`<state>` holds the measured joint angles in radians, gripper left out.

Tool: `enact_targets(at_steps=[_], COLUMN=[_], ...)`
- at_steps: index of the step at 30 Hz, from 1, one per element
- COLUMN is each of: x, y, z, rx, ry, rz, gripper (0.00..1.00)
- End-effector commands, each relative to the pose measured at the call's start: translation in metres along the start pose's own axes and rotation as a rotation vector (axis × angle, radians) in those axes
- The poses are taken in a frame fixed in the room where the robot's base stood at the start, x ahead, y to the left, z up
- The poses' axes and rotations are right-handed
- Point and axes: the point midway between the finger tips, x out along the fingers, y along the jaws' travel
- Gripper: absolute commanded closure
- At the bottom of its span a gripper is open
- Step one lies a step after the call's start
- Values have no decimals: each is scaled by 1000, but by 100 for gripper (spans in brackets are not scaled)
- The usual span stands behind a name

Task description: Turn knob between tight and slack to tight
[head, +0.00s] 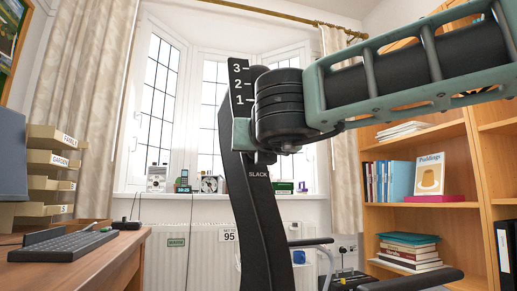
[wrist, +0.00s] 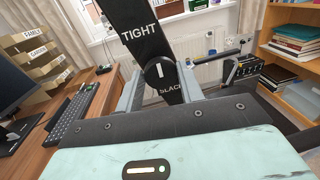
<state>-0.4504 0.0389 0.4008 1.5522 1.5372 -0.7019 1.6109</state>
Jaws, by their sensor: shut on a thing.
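A black upright post (head: 262,215) stands in the middle of the head view, with the numbers 3, 2 and 1 near its top and SLACK lower down. In the wrist view a round dark knob (wrist: 160,73) sits on the post between the words TIGHT and SLACK. A white mark on the knob lies roughly along the line between the two words; I cannot tell which end is its pointer. My gripper (wrist: 160,80) is shut on the knob, with one grey finger on each side. In the head view my gripper (head: 243,135) and wrist cover the knob.
A wooden desk (head: 75,265) with a keyboard (head: 60,248) and labelled boxes is at the left. A wooden bookcase (head: 440,148) stands at the right. A bay window with a cluttered sill and a radiator (head: 185,250) are behind the post. Dark bars stick out low right of the post.

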Motion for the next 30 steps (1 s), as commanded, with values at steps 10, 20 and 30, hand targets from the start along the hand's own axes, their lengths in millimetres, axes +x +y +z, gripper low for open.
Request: enact_targets(at_steps=[10, 20, 30], x=[1, 0, -47], y=[0, 0, 0], z=[-2, -1, -1], rx=[2, 1, 1], ry=[4, 2, -2], rz=[0, 0, 1], gripper=[54, 41, 41])
